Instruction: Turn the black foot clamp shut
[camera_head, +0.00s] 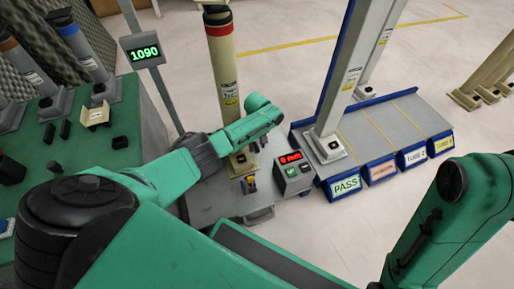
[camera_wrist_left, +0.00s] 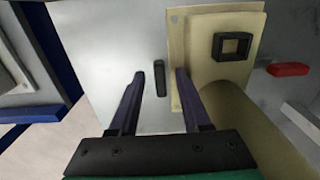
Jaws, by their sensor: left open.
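The black foot clamp (camera_wrist_left: 160,78) is a small dark bar on a grey plate in the left wrist view. It lies along the edge of a cream foot plate (camera_wrist_left: 190,40), beside it with a narrow gap. The foot plate has a black square socket and carries a cream post (camera_wrist_left: 250,125). My left gripper (camera_wrist_left: 158,74) is open, with one dark finger on each side of the clamp. I cannot tell whether the fingers touch it. In the head view my left arm covers most of this spot; the cream post (camera_head: 222,60) rises behind it. My right gripper is out of view.
A control box with a red display (camera_head: 291,165) stands right of the post. A blue-edged tray (camera_head: 385,125) with labelled bins and a grey post lies farther right. A green table (camera_head: 70,150) with several parts is at left. A red part (camera_wrist_left: 287,69) lies beyond the foot plate.

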